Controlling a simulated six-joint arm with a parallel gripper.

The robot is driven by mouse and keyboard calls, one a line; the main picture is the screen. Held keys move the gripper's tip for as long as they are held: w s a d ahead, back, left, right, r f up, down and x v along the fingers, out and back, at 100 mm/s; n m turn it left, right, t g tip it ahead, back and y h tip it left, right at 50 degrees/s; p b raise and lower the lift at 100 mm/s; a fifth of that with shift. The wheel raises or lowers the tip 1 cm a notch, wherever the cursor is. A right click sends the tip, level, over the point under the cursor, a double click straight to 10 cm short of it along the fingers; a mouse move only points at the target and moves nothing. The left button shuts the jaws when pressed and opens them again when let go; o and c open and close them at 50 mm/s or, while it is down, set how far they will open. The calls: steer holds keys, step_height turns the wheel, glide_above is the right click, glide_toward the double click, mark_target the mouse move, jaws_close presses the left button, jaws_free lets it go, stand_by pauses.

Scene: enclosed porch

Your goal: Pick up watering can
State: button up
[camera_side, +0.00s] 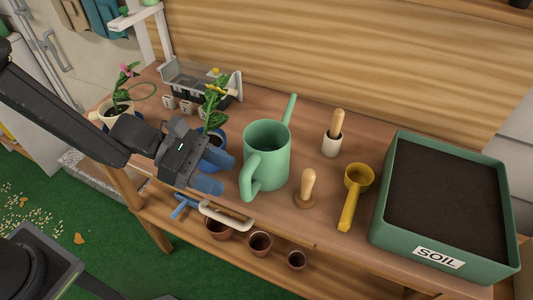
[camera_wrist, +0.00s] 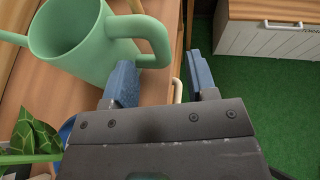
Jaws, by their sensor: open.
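The green watering can (camera_side: 268,148) stands upright near the middle of the wooden bench, its spout pointing to the back right and its handle toward the front left. My gripper (camera_side: 217,173) is just left of the can's handle, with its blue fingers apart and empty. In the wrist view the watering can (camera_wrist: 82,40) fills the upper left. Its handle reaches toward the gap between my open fingertips (camera_wrist: 160,75), closest to the left finger. I cannot tell whether that finger touches the handle.
A wooden-handled tool (camera_side: 308,188), a yellow scoop (camera_side: 353,195) and a soil box (camera_side: 382,215) stand right of the can. A blue pot (camera_side: 213,152) with a yellow-flowered plant is close behind my gripper. Small brown pots (camera_side: 260,243) sit on the lower shelf.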

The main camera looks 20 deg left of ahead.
mark_target(245, 185)
steer(key=shift+x, duration=2.8)
steer(key=shift+c, duration=0.4)
jaws_close()
